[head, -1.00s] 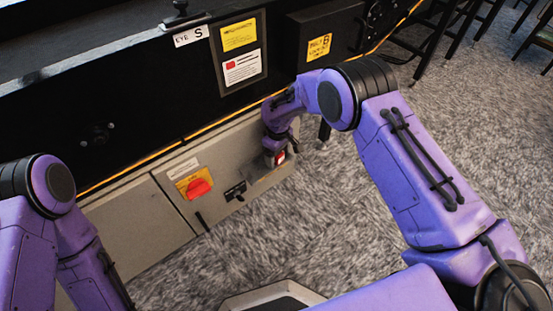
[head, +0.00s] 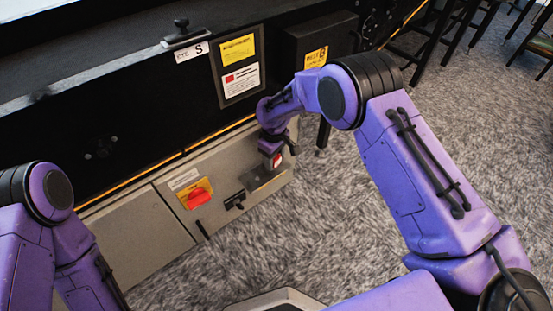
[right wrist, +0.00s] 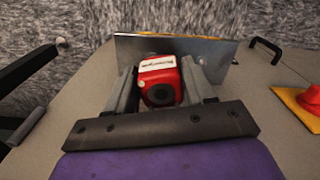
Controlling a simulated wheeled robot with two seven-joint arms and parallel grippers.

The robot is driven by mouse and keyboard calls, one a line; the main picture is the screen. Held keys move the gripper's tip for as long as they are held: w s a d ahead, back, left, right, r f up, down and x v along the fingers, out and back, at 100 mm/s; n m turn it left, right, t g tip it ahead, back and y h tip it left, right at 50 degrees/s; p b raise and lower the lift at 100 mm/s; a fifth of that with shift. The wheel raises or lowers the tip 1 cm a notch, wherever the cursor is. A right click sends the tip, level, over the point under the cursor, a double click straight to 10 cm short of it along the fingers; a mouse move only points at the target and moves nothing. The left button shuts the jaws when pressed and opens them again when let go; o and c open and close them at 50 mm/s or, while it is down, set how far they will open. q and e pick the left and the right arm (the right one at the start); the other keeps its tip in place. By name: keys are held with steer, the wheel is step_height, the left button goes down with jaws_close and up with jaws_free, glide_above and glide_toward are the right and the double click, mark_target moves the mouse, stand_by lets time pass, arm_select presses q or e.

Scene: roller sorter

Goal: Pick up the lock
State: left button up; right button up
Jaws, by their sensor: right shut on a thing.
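The lock (right wrist: 160,82) is a red block with a white label and a dark round keyhole end. In the right wrist view it sits between the two fingers of my right gripper (right wrist: 160,88), which is shut on it. In the head view the lock (head: 277,160) is a small red spot under my right gripper (head: 274,152), beside a metal holder (head: 264,177) on the grey cabinet front. I cannot tell whether the lock still touches the holder (right wrist: 180,48). My left arm shows at the left edge, but its gripper is out of view.
A red rotary switch (head: 199,195) on a yellow plate and a black handle (head: 235,200) are on the cabinet left of the holder. The black machine side (head: 130,125) rises behind, with signs on it.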

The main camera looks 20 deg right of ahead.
steer(key=s+a+r+p, duration=0.7)
steer(key=a+r+p, duration=0.2)
steer(key=r, duration=0.4)
steer(key=shift+a, duration=0.9)
steer(key=shift+s, duration=0.1)
